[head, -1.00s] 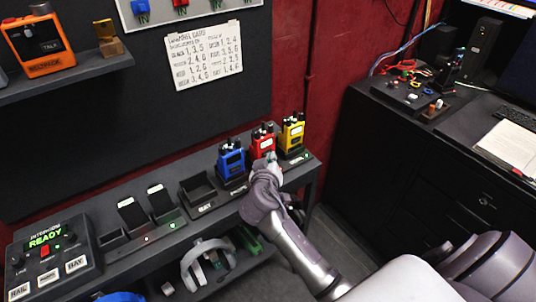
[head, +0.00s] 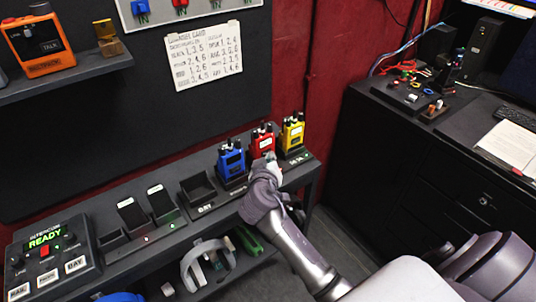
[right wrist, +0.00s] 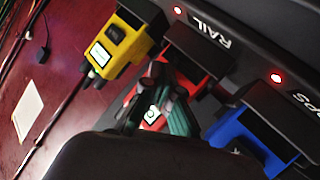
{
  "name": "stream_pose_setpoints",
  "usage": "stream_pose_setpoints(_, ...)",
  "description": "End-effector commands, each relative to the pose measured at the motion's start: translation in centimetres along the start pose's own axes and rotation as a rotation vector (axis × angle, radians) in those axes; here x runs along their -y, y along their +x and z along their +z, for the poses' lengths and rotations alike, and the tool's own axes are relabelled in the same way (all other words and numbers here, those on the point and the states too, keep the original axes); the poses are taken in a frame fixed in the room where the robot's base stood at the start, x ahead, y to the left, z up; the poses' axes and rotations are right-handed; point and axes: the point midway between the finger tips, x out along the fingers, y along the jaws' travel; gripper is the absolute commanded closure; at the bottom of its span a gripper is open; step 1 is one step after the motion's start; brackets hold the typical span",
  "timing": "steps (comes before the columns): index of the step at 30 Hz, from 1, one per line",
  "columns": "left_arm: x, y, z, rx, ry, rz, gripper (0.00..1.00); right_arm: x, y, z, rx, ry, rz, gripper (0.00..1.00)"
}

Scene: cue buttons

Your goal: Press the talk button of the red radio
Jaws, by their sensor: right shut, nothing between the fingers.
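The red radio (head: 263,141) stands upright in the rack between the blue radio (head: 231,160) and the yellow radio (head: 292,134). My right gripper (head: 269,160) is shut and empty, right in front of the red radio's lower part. In the right wrist view, its dark green fingertips (right wrist: 160,108) overlap the face of the red radio (right wrist: 197,68). A white patch with a round mark shows between the fingers there. I cannot tell whether the fingers touch the talk button, which they partly hide. My left gripper is not in view.
The yellow radio (right wrist: 118,47) and blue radio (right wrist: 248,140) stand close on either side of the fingers in the right wrist view. Red lights show on the rack edge.

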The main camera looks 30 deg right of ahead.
Motion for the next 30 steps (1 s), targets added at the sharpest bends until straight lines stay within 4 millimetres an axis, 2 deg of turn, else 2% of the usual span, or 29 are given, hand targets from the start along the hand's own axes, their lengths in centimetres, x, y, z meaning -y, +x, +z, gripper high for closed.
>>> stream_pose_setpoints(23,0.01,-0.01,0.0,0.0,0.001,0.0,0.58,0.0,-0.01,-0.06,-0.002,0.0,0.0,1.0)
stream_pose_setpoints(30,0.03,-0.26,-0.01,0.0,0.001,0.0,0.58,-0.37,-0.55,0.33,0.0,0.001,-0.001,1.0)
